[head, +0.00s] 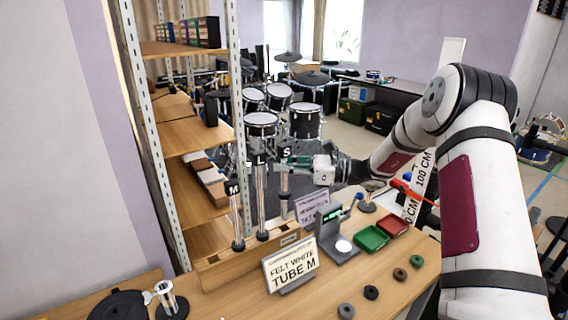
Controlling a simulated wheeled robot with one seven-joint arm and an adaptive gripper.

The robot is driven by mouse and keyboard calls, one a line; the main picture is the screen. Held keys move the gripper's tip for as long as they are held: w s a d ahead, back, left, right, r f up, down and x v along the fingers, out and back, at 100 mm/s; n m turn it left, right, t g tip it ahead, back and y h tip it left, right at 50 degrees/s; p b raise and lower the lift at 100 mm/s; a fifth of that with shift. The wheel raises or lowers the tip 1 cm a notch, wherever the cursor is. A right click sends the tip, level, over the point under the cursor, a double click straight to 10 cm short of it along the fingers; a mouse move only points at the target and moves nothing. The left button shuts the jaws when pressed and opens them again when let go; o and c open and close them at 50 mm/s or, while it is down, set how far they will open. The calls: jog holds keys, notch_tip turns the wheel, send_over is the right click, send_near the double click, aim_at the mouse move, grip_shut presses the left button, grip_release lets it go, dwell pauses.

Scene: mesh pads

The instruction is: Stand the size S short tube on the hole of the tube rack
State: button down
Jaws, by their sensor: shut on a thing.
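The size S short tube (284,186) is a clear upright tube marked with a black "S" label. My gripper (290,165) reaches in from the right and is shut on its upper part. The tube is over the right end of the wooden tube rack (222,271). I cannot tell whether its lower end is in the hole or just above it. The M tube (237,217) and the taller L tube (261,205) stand upright in the rack to its left.
A "FELT WHITE TUBE M" sign (290,266) stands before the rack. A grey device (335,238), a green tray (371,237) and a red tray (393,225) lie to the right. Several rings lie along the front right.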

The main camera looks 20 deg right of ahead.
aim_at(285, 191)
jog(key=shift+f+b, duration=1.55)
jog(key=shift+f, duration=2.9)
jog(key=c, duration=1.5)
grip_release()
jog(key=shift+d, duration=0.1)
jog(key=v, duration=1.2)
